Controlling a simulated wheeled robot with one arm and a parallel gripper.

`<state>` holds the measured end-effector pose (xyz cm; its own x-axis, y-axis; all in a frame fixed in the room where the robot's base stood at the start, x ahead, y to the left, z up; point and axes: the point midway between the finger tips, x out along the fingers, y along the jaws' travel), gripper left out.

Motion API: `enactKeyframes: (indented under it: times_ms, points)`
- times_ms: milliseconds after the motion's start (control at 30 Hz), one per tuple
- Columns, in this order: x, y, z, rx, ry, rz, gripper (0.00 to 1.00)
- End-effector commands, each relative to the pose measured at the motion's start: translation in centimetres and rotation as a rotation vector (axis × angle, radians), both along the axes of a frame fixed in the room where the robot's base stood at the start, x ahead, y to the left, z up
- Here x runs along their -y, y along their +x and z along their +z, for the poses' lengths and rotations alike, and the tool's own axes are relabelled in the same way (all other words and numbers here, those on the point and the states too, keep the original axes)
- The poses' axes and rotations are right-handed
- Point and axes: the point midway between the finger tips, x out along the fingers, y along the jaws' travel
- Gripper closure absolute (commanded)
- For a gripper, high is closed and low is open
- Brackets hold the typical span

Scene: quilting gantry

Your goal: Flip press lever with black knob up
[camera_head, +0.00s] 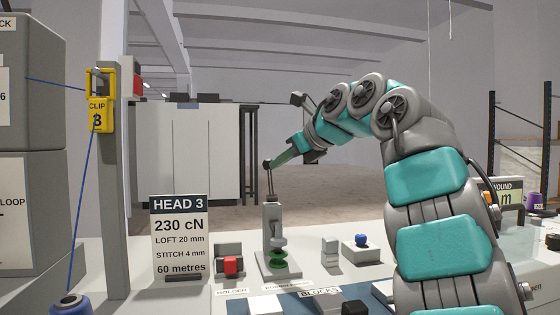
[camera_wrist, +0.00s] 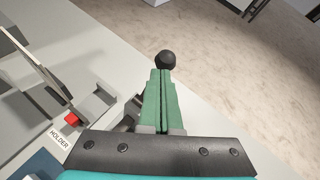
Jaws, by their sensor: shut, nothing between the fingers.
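The press (camera_head: 271,222) is a grey upright column on a base, standing on the table left of my arm in the head view. Its thin lever rises from the column top, close to upright, and ends in a black knob (camera_head: 267,164). My gripper (camera_head: 274,162) comes from the upper right with its green fingers shut and empty, tips at the knob. In the wrist view, the knob (camera_wrist: 166,60) shows just beyond the closed fingertips (camera_wrist: 162,72). I cannot tell whether they touch it. The fingers hide the lever rod in the wrist view.
A HEAD 3 sign (camera_head: 179,235) and a holder with a red block (camera_head: 233,266) stand left of the press. A small white block (camera_head: 330,250) and a blue-knobbed box (camera_head: 361,241) stand to its right. A post with a yellow clip (camera_head: 100,115) is further left.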

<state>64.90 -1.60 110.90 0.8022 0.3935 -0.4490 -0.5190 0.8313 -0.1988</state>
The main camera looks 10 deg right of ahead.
Motion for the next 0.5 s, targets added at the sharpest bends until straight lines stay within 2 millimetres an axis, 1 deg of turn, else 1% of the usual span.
enactKeyframes:
  times_ms: [33, 200, 500]
  points:
    - [0.02, 0.01, 0.40, -0.001, -0.001, 0.000, 1.00]
    - [0.06, 0.04, 0.98, -0.004, -0.001, 0.000, 1.00]
    - [0.07, 0.05, 0.88, -0.006, 0.000, 0.000, 1.00]
